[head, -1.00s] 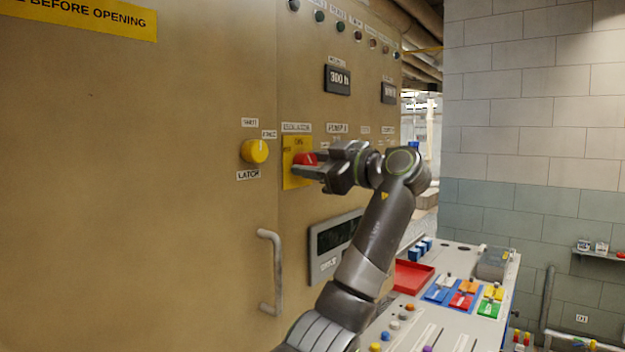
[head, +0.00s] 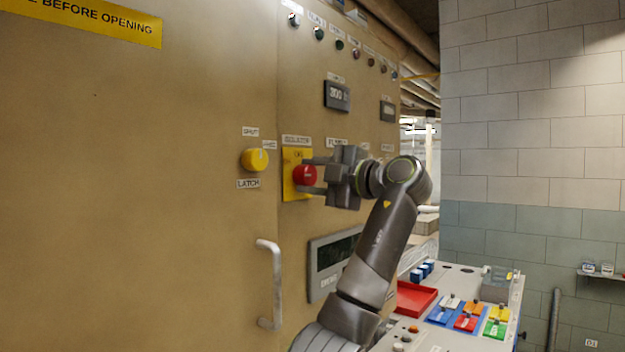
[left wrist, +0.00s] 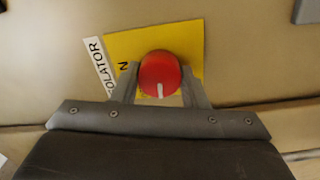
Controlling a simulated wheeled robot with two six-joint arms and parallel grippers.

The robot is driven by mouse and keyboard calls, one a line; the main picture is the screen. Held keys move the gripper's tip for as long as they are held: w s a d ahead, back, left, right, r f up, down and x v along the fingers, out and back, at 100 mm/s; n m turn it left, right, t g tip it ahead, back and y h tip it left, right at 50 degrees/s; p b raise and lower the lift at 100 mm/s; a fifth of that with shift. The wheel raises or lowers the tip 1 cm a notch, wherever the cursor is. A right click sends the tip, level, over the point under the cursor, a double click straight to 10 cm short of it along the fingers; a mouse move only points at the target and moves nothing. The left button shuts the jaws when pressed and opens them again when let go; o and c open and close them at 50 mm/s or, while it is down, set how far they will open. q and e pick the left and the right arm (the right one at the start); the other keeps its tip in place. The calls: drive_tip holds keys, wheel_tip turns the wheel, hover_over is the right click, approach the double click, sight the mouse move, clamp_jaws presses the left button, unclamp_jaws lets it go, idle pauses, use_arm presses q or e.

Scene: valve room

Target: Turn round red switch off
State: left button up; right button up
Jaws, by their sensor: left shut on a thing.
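The round red switch (head: 304,175) sits on a yellow plate (head: 290,192) on the tan cabinet, under a label reading ISOLATOR. My left gripper (head: 309,174) is at the switch, one finger above it and one below in the head view. In the left wrist view the red switch (left wrist: 160,75) lies between the two fingers, which are shut on its sides. Its white pointer mark points toward the gripper's palm there. The yellow plate (left wrist: 170,38) shows behind it, its lettering partly hidden by the fingers. My right gripper is not in view.
A yellow latch knob (head: 255,159) is left of the switch, with a door handle (head: 270,285) below it. A display (head: 332,262) is under my gripper. A console with a red tray (head: 413,298) and coloured switches stands at lower right.

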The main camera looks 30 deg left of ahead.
use_arm(q)
drive_tip(key=shift+n, duration=0.6)
drive_tip(key=o, duration=1)
drive_tip(key=shift+c, duration=0.2)
drive_tip(key=s+d+b, duration=0.1)
drive_tip(key=d+b, duration=0.2)
drive_tip(key=d, duration=1.4)
drive_tip(key=shift+s+d+f, duration=0.15)
drive_tip(key=shift+d+f, duration=0.05)
drive_tip(key=shift+f, duration=0.05)
